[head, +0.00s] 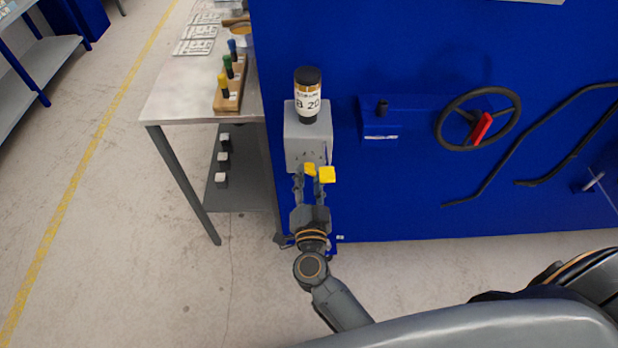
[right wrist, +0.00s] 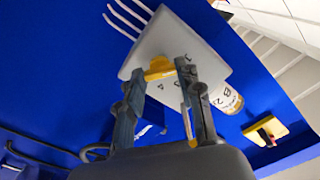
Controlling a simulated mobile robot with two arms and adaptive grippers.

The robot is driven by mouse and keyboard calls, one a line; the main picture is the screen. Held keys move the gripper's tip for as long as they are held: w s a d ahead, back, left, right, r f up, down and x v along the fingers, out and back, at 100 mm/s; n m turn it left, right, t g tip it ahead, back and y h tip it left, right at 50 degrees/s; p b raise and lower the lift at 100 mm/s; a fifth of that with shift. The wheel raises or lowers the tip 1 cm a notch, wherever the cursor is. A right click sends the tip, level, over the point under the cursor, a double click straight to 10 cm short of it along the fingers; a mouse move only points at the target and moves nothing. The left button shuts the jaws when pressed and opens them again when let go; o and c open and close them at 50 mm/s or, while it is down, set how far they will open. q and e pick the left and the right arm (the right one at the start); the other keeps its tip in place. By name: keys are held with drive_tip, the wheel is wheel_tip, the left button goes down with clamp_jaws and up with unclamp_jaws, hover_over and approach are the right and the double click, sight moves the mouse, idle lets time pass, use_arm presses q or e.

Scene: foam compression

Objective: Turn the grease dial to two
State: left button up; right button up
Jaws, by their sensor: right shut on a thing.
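The grease unit is a grey box (head: 307,140) on the front of the blue machine, with a labelled bottle (head: 308,95) upright on top. Small dark marks show on the box face. My right gripper (head: 318,172) is at the lower front of the box, its fingers closed on the grease dial there. The bottle (right wrist: 226,98) shows beyond. My left gripper is not in view.
A blue machine panel (head: 400,200) carries a black handwheel (head: 449,125) with a red grip and dark rails to the right. A metal workbench (head: 180,95) stands left, with a wooden block (head: 229,100) of coloured pegs. Floor is clear at the left.

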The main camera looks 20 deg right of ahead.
drive_tip(key=m, duration=0.6)
drive_tip(key=shift+m, duration=0.3)
idle(0.4)
drive_tip(key=o, duration=1.1)
drive_tip(key=shift+o, duration=0.2)
drive_tip(key=v, duration=1.2)
